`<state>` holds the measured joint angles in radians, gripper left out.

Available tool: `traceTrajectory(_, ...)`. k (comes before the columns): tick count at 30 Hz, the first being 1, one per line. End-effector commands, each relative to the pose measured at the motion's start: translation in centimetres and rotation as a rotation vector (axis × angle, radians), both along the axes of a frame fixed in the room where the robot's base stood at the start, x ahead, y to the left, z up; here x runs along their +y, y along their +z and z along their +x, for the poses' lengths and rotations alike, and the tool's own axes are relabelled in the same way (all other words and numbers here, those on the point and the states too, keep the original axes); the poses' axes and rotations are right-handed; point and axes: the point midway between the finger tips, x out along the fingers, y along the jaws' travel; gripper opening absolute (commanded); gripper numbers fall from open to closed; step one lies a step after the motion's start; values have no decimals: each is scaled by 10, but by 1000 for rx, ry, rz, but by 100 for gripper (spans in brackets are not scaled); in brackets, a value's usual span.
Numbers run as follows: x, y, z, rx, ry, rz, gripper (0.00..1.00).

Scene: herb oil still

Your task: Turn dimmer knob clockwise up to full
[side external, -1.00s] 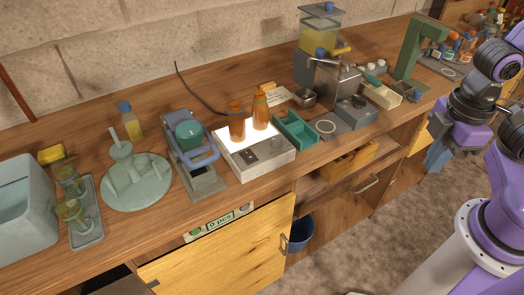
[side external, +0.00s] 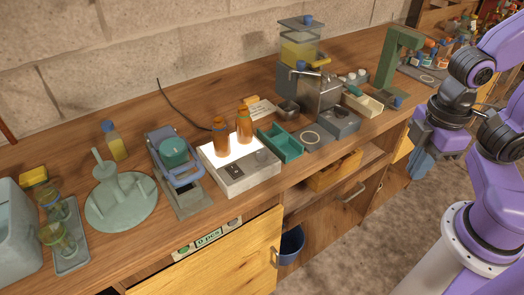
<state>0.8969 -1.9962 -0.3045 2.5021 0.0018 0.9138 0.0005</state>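The dimmer knob (side external: 261,156) appears to be the small round grey knob on the front panel of the white light box (side external: 249,184). A dark switch (side external: 233,168) sits to its left. The box's top glows white under two amber bottles (side external: 220,138). The knob's pointer is too small to read. My gripper (side external: 429,156) is at the right of the view, beyond the bench's front edge, well away from the light box and touching nothing that I can see. Its fingertips are too small and dark to show whether they are open or shut.
A green tray (side external: 291,153) stands right of the light box, and a blue-handled press (side external: 186,199) stands left. A metal machine with a clear tank (side external: 300,50) is behind to the right. A dark cable (side external: 178,111) runs behind the box. A drawer front (side external: 225,262) is below.

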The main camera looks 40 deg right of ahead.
Motion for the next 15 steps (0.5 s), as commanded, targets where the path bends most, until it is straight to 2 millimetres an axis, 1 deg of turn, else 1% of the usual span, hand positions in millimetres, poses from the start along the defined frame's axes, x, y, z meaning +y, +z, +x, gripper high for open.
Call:
traceTrajectory(1,1,0,1,0,1,0,23)
traceTrajectory(2,2,1,2,0,3,0,33)
traceTrajectory(3,4,2,5,-1,8,-1,46)
traceTrajectory(4,7,4,8,-1,14,-1,54)
traceTrajectory(5,11,5,12,-2,24,-1,54)
traceTrajectory(8,29,15,34,-7,69,-2,54)
traceTrajectory(11,52,25,65,-12,131,-5,54)
traceTrajectory(12,61,30,78,-14,158,-6,54)
traceTrajectory(14,74,36,98,-18,199,-8,54)
traceTrajectory(15,82,39,111,-20,224,-10,54)
